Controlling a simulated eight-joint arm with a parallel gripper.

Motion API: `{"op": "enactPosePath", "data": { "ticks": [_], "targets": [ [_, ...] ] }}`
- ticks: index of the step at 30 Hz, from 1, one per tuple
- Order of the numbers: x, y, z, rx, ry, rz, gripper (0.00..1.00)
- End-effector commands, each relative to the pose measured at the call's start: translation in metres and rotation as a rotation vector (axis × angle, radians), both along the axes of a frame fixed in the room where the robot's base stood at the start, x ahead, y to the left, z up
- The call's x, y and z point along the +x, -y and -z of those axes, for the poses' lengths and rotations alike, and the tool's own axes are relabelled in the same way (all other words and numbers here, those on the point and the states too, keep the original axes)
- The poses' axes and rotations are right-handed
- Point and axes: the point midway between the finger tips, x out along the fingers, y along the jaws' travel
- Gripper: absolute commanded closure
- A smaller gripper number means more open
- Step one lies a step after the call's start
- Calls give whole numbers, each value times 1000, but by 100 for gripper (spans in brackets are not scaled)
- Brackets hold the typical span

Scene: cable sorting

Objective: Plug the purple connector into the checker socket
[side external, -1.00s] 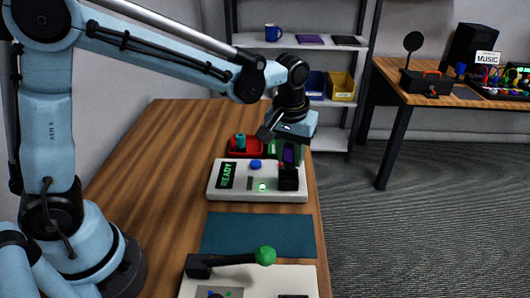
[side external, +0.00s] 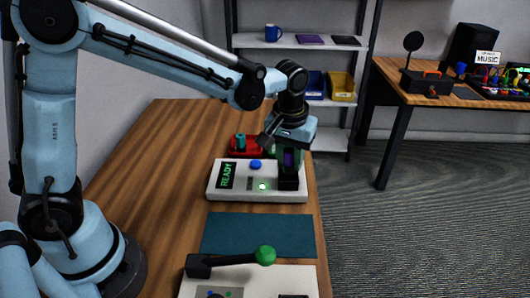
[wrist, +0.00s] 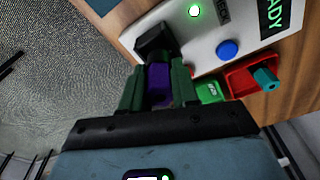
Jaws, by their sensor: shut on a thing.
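The checker (side external: 233,192) is a white box with a READY display, a blue button and a lit green light. Its black socket (side external: 289,183) is at the right end; the wrist view shows it too (wrist: 154,42). My gripper (wrist: 157,75) has green fingers shut on the purple connector (wrist: 158,84), one finger on each side. In the side view the connector (side external: 289,157) is upright, right over the socket. Its front meets the socket in the wrist view; I cannot tell how deep it sits. The fingers partly hide it.
A red tray (wrist: 238,80) with a teal piece (wrist: 265,77) lies behind the checker, with a green piece (wrist: 209,91) beside it. A teal mat (side external: 258,235) is in front, clear. A lever with a green knob (side external: 264,256) stands nearer. The table's right edge is close.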

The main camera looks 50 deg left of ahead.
Motion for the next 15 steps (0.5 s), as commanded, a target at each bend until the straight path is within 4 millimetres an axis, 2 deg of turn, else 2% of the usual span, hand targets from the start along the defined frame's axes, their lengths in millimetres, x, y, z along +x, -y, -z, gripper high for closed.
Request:
{"op": "enactPosePath", "data": {
  "ticks": [15],
  "targets": [
    [0,0,5,0,0,0,100]
  ]
}}
